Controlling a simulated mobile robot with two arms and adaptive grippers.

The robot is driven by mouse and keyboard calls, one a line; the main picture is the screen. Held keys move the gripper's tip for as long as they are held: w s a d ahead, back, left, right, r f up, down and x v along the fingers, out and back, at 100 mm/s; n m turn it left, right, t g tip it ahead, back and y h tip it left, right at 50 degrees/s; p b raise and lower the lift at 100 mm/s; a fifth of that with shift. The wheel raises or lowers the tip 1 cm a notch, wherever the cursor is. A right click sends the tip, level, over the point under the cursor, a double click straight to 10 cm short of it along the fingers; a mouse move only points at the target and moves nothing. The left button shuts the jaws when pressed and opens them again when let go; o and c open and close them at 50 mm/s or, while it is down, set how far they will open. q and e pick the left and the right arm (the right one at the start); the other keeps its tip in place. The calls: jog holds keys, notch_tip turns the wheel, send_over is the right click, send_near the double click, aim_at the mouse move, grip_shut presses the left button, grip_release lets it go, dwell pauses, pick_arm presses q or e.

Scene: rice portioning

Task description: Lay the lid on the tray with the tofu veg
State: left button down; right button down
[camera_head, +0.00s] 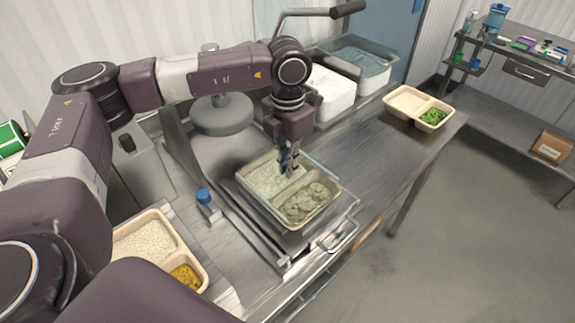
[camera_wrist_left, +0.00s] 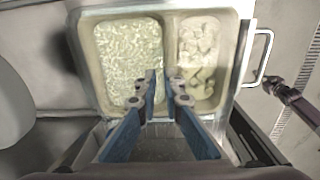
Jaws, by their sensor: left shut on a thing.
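A two-compartment tray (camera_head: 336,205) sits in the metal frame of the press, with rice on the left and pale greyish chunks, likely the tofu veg, on the right. A clear lid (camera_head: 311,168) appears to lie over it, giving the food a hazy look; whether it is fully seated I cannot tell. My left gripper (camera_head: 288,172) points down over the middle of the tray, shut on the lid. In the left wrist view, its blue fingers (camera_wrist_left: 164,88) are close together over the divider between the compartments. My right gripper is not in view.
The press has a round grey plate (camera_head: 222,115) and a front handle (camera_head: 338,236). An open tray of rice and yellow food (camera_head: 181,238) lies at lower left. Another with green food (camera_head: 424,98) stands at the right end.

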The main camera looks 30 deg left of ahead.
pick_arm(q)
jog(key=shift+f+b, duration=0.2)
jog(key=shift+b, duration=0.15)
dwell(0.5)
jog(key=shift+f+b, duration=0.4)
jog(key=shift+b, duration=0.3)
dwell(0.7)
jog(key=c, duration=1.5)
grip_release()
jog(key=shift+r, duration=0.1)
jog(key=shift+r+p, duration=2.2)
jog(key=shift+r, duration=1.75)
jog(key=shift+f, duration=0.1)
